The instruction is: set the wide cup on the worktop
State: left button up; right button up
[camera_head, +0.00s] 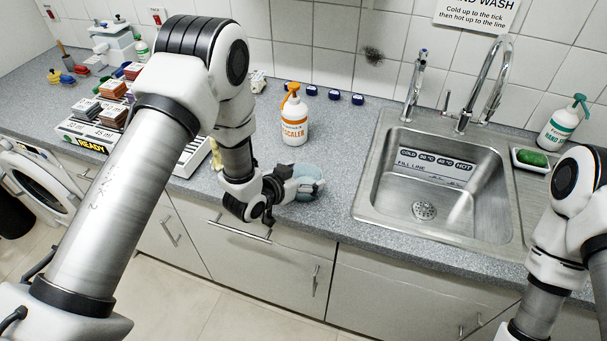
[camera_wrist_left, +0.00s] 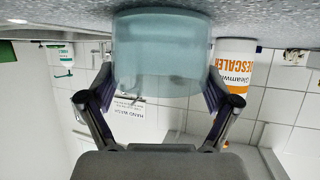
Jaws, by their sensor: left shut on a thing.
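The wide cup (camera_head: 309,174) is pale blue and somewhat see-through. It is at the front part of the grey speckled worktop (camera_head: 335,150), left of the sink. My left gripper (camera_head: 296,186) is shut around the cup's sides. In the left wrist view, which is upside down, the cup (camera_wrist_left: 163,55) sits between the two fingers of the gripper (camera_wrist_left: 160,92). The worktop (camera_wrist_left: 60,28) shows just behind its base; I cannot tell whether the base touches it. My right arm shows at the right edge, its gripper out of view.
A descaler bottle (camera_head: 294,120) stands behind the cup. Several small blue items (camera_head: 334,95) lie along the wall. The steel sink (camera_head: 375,190) is to the right, with a green soap (camera_head: 532,157) beyond it. A rack of boxes (camera_head: 110,115) is at the left.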

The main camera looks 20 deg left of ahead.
pick_arm(q)
jog(key=o, duration=1)
jog(key=shift+f, duration=0.1)
jog(key=shift+c, duration=0.2)
jog(key=shift+s+r, duration=0.1)
jog(key=shift+r, duration=0.1)
jog(key=b+v, duration=0.2)
jog(key=v, duration=0.9)
jog(key=s+a+f+n+g+y, duration=0.2)
jog(key=s+f+g, duration=0.4)
jog(key=s+f, duration=0.5)
jog(key=s+a+f+n+g+y, duration=0.2)
jog(key=s+f+g, duration=0.4)
jog(key=s+f, duration=0.5)
jog(key=s, duration=0.4)
jog(key=shift+f+n+y, duration=0.3)
jog(key=shift+f, duration=0.1)
